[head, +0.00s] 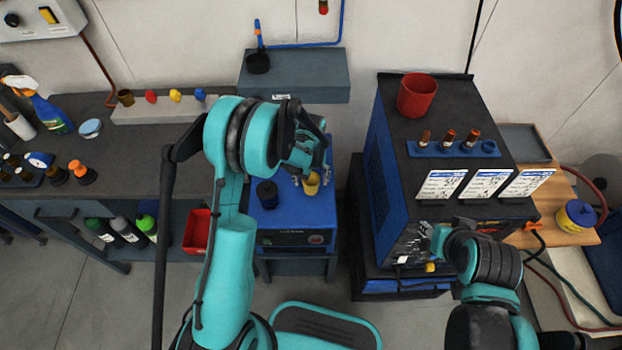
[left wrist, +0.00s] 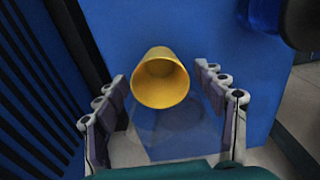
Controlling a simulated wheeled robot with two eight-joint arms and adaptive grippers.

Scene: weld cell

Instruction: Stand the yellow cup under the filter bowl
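The yellow cup (head: 312,184) stands on top of the blue machine (head: 290,215). In the left wrist view the cup (left wrist: 160,80) sits between the fingers of my left gripper (left wrist: 163,88), with gaps on both sides. My left gripper (head: 306,170) is open and partly hides the cup in the head view. My right gripper (head: 436,240) is by the front of the dark welder; its fingers are too unclear to judge. I cannot surely identify the filter bowl; a small red fitting (head: 323,7) hangs at the top edge near the blue pipe.
A dark round container (head: 267,194) stands left of the cup. A grey ledge (head: 300,80) holding a black pot (head: 257,62) lies behind. A red cup (head: 417,95) stands on the welder (head: 440,115) to the right. The left bench (head: 120,165) carries a spray bottle and small items.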

